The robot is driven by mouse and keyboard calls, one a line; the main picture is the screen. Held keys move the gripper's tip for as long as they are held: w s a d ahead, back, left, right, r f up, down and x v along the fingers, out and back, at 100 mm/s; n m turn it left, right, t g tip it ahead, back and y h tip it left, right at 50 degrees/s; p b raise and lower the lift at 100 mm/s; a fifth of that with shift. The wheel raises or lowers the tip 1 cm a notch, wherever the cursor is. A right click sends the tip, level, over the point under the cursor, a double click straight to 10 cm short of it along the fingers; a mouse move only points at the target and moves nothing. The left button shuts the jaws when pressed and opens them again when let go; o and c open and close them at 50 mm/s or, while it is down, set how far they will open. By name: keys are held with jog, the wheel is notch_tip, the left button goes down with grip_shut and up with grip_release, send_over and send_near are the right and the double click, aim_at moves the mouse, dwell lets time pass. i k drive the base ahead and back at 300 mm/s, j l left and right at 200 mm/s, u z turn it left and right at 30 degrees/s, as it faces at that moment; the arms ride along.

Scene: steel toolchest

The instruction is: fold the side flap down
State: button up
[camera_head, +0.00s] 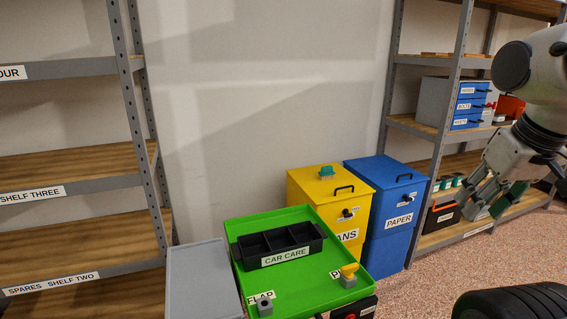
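The side flap (203,278) is a plain grey panel at the left side of the green-topped toolchest (315,275). It looks roughly level with the green top, and its lower end is cut off by the picture edge. A grey block with a dark knob (265,307) sits at the top's front left corner, beside a label reading FLAP (260,297). My gripper (487,208) is far to the right, in front of the shelf and well away from the flap. Its fingers look apart, with a dark green thing near one finger that I cannot identify.
A black CAR CARE tray (281,246) and a yellow-knobbed block (349,275) sit on the green top. Yellow (325,195) and blue (390,205) bins stand behind. A black tyre (515,303) is at lower right. Shelving (60,165) stands close on the left.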

aim_at(200, 284)
jog(key=u, duration=1.3)
